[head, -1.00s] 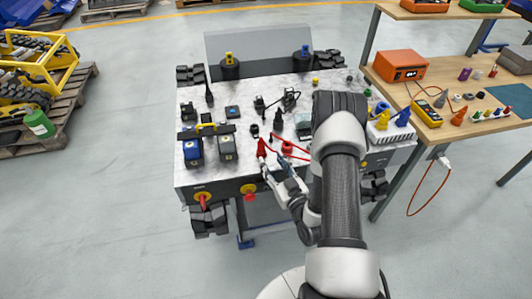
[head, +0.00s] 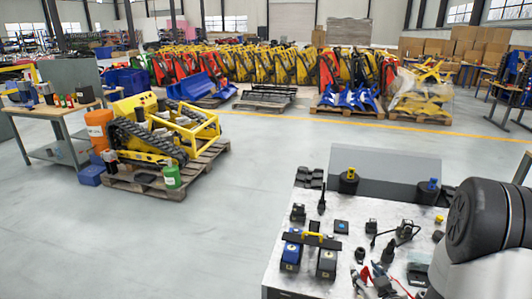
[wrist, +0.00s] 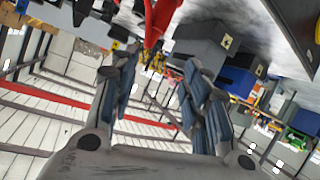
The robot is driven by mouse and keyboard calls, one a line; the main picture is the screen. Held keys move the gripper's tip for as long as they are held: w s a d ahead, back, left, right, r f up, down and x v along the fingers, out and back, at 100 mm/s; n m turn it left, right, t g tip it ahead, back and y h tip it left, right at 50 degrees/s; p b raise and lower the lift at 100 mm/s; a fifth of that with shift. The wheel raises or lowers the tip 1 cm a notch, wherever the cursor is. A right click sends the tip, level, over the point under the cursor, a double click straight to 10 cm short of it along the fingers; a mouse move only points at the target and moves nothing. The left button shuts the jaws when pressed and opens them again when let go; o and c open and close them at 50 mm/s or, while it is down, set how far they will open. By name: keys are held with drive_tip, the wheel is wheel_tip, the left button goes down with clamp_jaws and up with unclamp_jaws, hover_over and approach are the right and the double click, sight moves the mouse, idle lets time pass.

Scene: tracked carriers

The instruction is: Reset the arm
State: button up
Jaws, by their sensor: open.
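My gripper (head: 382,284) is low in the head view, over the metal worktop (head: 275,268) of the tracked carrier. In the wrist view the two dark padded fingers of my gripper (wrist: 158,88) stand apart with nothing between them. A red pointed clip (head: 365,274) is just left of the fingers in the head view. It also appears as a red shape (wrist: 157,18) beyond the fingertips in the wrist view; I cannot tell whether they touch. My white and black arm covers the right of the worktop.
A blue-sided battery (head: 291,250) and a grey battery (head: 327,263) stand on the worktop near a small black connector (head: 298,213). A yellow tracked machine (head: 150,130) sits on a pallet at left. Open floor lies between it and the worktop.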

drive_tip(key=s+a+r+m+g+h, duration=0.1)
drive_tip(key=s+a+r+g, duration=0.15)
drive_tip(key=s+r, duration=0.35)
drive_tip(key=s+a+r+m+g+h, duration=0.1)
drive_tip(key=s+a+r+g, duration=0.2)
drive_tip(key=r, duration=0.6)
drive_tip(key=s+a+r+g+y, duration=0.1)
drive_tip(key=s+a, duration=0.3)
drive_tip(key=s, duration=0.6)
drive_tip(key=s+a+r+g+y, duration=0.1)
drive_tip(key=s+a, duration=0.4)
drive_tip(key=s, duration=0.5)
drive_tip(key=shift+r+m+g, duration=0.3)
drive_tip(key=shift+r+g, duration=0.25)
drive_tip(key=shift+r, duration=0.35)
